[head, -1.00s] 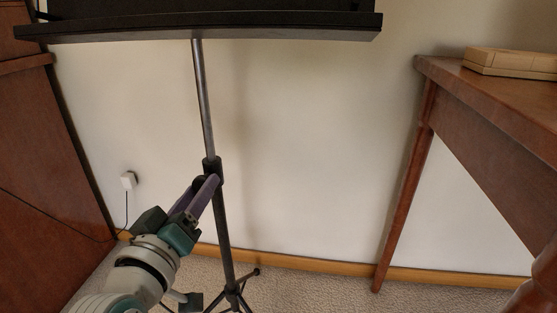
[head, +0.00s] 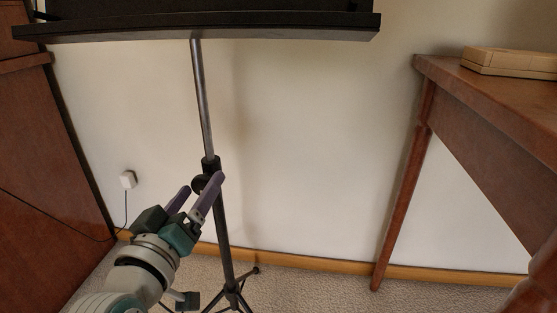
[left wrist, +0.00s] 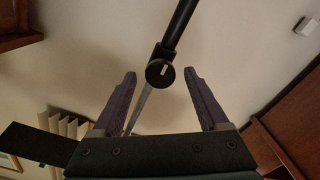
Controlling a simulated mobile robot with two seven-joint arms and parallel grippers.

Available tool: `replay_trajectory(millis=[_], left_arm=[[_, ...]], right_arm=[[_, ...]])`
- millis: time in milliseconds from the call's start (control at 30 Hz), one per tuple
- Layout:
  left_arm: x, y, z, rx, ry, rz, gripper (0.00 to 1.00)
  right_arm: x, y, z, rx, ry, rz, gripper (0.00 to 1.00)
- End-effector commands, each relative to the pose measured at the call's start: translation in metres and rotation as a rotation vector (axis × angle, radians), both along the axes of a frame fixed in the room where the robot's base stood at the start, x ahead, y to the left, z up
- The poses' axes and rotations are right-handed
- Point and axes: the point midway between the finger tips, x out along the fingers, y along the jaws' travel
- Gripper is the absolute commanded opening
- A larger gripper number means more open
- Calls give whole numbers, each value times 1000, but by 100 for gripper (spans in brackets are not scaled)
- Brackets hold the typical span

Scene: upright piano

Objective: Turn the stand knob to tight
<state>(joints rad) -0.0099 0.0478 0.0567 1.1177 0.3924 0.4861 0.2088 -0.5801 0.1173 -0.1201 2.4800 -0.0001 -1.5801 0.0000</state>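The black music stand has a dark desk (head: 210,32) on a thin grey pole (head: 202,95) that runs into a black collar and lower tube. The round black stand knob (head: 198,184) is on the collar's left side. In the left wrist view the knob (left wrist: 160,76) faces the camera and bears a short white mark. My left gripper (head: 202,182) is open, its purple fingers on either side of the knob with visible gaps. The left wrist view shows the same spread fingers (left wrist: 159,74). My right gripper is not in view.
A wooden cabinet side (head: 25,160) stands at the left and a wooden table (head: 480,105) at the right, with a beige box (head: 510,61) on it. A white plug (head: 128,180) is on the wall. Clear space lies between pole and table.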

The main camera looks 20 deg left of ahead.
Motion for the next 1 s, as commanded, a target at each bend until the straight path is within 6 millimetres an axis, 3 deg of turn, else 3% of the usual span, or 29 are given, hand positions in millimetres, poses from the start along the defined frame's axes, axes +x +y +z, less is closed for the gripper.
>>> replay_trajectory(millis=[267,700,1000], left_arm=[[-5,-1,0,-1,3,-1,77],[-81,-20,1,-2,4,0,77],[-97,-24,0,0,0,0,77]], right_arm=[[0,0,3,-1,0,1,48],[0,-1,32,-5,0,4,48],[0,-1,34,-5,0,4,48]])
